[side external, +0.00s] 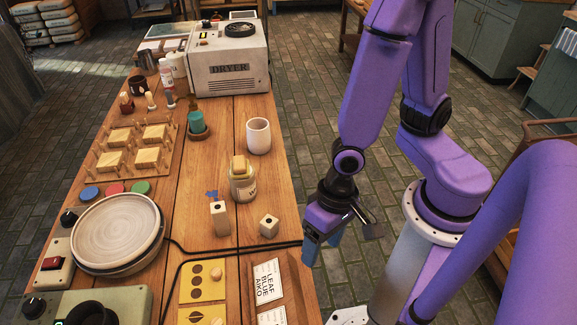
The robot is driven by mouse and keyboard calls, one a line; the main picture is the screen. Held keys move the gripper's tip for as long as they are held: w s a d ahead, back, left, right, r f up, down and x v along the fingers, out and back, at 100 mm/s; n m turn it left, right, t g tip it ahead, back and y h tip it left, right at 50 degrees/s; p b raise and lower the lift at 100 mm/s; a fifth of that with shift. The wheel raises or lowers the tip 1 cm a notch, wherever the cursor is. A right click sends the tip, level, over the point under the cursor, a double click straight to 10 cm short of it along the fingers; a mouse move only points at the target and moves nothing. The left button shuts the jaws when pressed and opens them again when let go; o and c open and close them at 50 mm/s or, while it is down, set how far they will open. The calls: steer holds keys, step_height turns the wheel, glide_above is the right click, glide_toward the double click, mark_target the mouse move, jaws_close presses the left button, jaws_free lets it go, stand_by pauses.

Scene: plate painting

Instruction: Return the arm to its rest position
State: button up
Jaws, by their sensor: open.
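My gripper (322,246) hangs at the end of my purple arm, just off the right edge of the wooden table (215,165). It points downward with its jaws open. I see nothing held between the fingers, though the fingertips are small and partly dark in this view. The painting plate (117,229) is a pale round disc at the left of the table, on a turntable base. My gripper is well to the right of the plate and apart from it.
A label card (268,281) lies at the front. A white dryer (226,62) stands at the back. Black cables cross the table.

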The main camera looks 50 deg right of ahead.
steer(key=d+r+n+h, duration=0.2)
steer(key=d+r+n, duration=1)
steer(key=r+n, duration=0.2)
steer(key=shift+d, duration=0.3)
